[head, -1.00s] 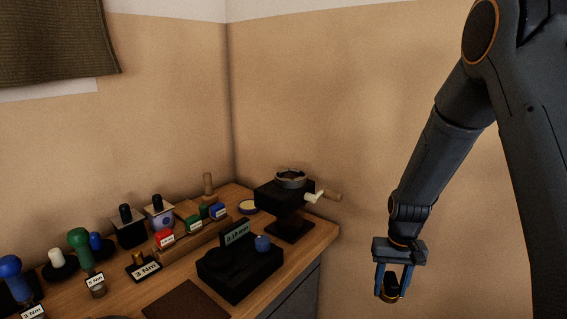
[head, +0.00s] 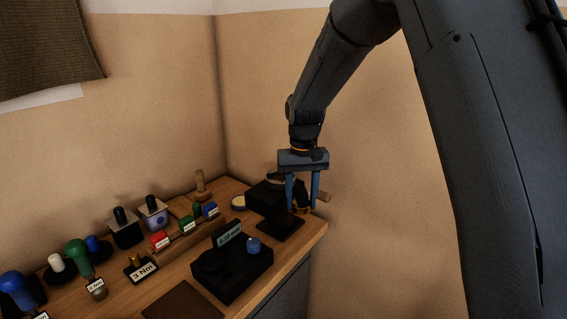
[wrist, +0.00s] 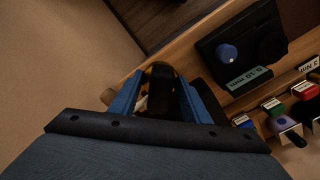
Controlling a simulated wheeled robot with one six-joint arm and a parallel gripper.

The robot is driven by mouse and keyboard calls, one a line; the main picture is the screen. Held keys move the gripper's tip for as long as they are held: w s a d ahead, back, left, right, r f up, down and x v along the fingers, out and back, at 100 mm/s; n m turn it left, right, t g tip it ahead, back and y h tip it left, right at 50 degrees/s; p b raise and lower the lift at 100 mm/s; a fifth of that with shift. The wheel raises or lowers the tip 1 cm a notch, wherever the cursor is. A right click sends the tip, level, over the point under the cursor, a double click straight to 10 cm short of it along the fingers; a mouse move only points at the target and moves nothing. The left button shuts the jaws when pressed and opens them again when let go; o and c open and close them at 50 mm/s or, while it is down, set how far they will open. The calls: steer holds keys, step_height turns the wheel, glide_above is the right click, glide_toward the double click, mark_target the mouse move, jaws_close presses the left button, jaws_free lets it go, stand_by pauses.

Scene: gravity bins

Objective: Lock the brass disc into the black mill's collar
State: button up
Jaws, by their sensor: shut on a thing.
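The black mill (head: 262,194) stands at the back right corner of the bench on a dark foot. Its round collar (head: 277,178) on top is partly hidden by my gripper. My gripper (head: 302,206) points down, in front of the mill's right side in the head view, shut on a dark piece with a brass-coloured edge, which I take as the brass disc (head: 303,210). In the wrist view the held piece (wrist: 160,76) shows dark between the blue fingers. I cannot tell whether it touches the mill.
The mill's wooden crank handle (head: 322,197) sticks out at right. A black gauge block with a blue knob (head: 253,245) stands in front. Small coloured labelled blocks (head: 187,225) sit in a wooden rack. Several knobbed tools (head: 78,252) stand at left. The wall is close behind.

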steer(key=s+a+r+p, duration=0.1)
steer(key=a+r+p, duration=0.1)
steer(key=a+r, duration=0.3)
step_height(320, 180, up, 3)
steer(key=shift+f+n, duration=0.1)
steer(key=shift+n, duration=0.2)
steer(key=b, duration=0.2)
glide_above(281, 179)
steer(key=shift+s+f, duration=0.15)
steer(key=shift+f, duration=1.05)
steer(key=shift+f+b, duration=0.45)
steer(key=shift+f, duration=0.5)
stand_by(1.1)
steer(key=shift+n, duration=1.4)
